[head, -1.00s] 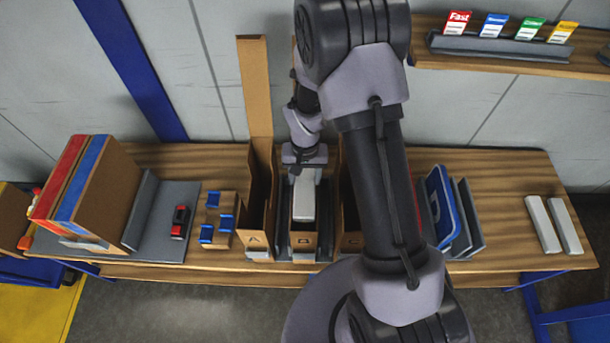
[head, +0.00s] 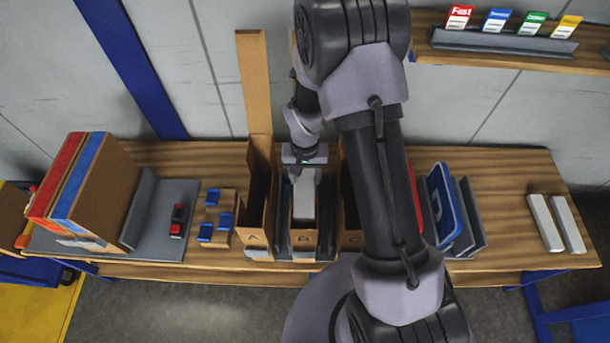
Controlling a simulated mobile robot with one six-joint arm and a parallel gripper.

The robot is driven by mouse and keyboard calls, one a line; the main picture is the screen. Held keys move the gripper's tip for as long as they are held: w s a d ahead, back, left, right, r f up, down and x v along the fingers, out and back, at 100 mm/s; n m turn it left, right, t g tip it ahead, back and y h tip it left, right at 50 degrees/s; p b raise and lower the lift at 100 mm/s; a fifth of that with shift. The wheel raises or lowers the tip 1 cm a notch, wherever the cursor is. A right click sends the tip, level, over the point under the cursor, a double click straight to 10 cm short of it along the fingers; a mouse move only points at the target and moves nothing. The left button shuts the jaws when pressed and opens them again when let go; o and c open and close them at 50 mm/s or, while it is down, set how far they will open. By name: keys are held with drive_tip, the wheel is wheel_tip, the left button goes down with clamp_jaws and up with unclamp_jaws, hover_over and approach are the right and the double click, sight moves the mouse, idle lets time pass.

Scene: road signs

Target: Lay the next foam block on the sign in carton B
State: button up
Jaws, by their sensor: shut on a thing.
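Carton B (head: 303,239) is an open brown carton held in a grey stand in the middle of the table. A pale grey foam block (head: 304,200) is in its mouth, lengthwise between the side walls. My gripper (head: 304,172) is at the far end of the block, shut on it. The fingertips are small and partly hidden. The sign inside carton B is hidden under the block. Two more foam blocks (head: 545,223) lie side by side at the right end of the table.
Carton A (head: 254,240) stands close on the left with a tall raised flap, carton C (head: 350,240) close on the right, partly behind my arm. Signs in a grey rack (head: 468,225) stand further right. A tape dispenser (head: 178,220) and blue clips (head: 209,232) lie left.

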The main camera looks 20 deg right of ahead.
drive_tip(key=o, duration=1.4)
wheel_tip(320, 180, up, 18)
drive_tip(key=p, duration=0.3)
drive_tip(key=shift+f+p, duration=0.25)
drive_tip(key=shift+p, duration=0.1)
drive_tip(key=s+a+r+t+b, duration=0.1)
drive_tip(key=s+t+b, duration=0.1)
drive_tip(key=s+b, duration=0.3)
drive_tip(key=s+a+r+t+y+b, duration=0.1)
drive_tip(key=s+t+b, duration=0.1)
drive_tip(key=s+b, duration=0.3)
drive_tip(key=s+a+r+t+y+b, duration=0.1)
drive_tip(key=s+b, duration=0.4)
drive_tip(key=s, duration=0.3)
drive_tip(key=shift+s+a+r+m+t+b, duration=0.3)
drive_tip(key=shift+s+a+r+m+t, duration=0.1)
